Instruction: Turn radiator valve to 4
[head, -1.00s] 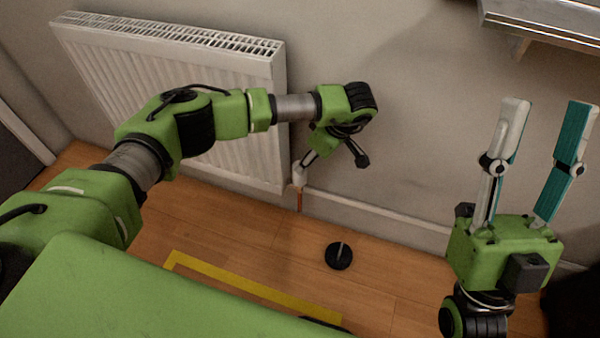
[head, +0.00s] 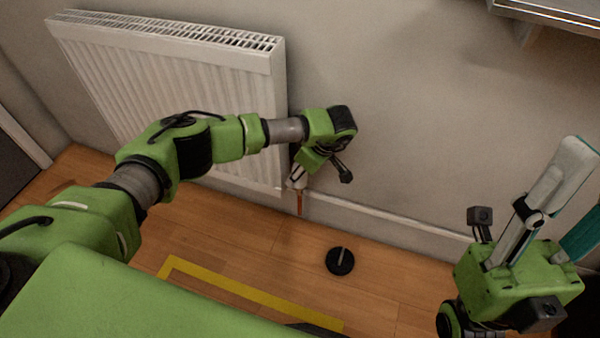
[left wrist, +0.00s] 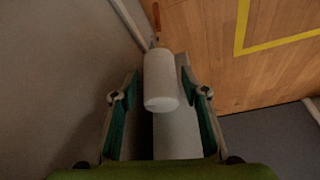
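The white radiator valve head (left wrist: 160,82) stands between the fingers of my left gripper (left wrist: 158,75) in the left wrist view. The fingers are apart, with a visible gap on the left side; I cannot tell whether the right finger touches it. In the head view the valve (head: 297,182) shows low beside the radiator's right edge, partly hidden by my left gripper (head: 301,172). No number on the valve is readable. My right gripper (head: 580,175) is open and empty at the right, far from the valve.
The white radiator (head: 165,80) hangs on the wall, left of the valve. A copper pipe (head: 300,203) runs down below the valve. A black round object (head: 340,262) and yellow tape (head: 240,288) are on the wooden floor. A metal shelf (head: 555,15) is at upper right.

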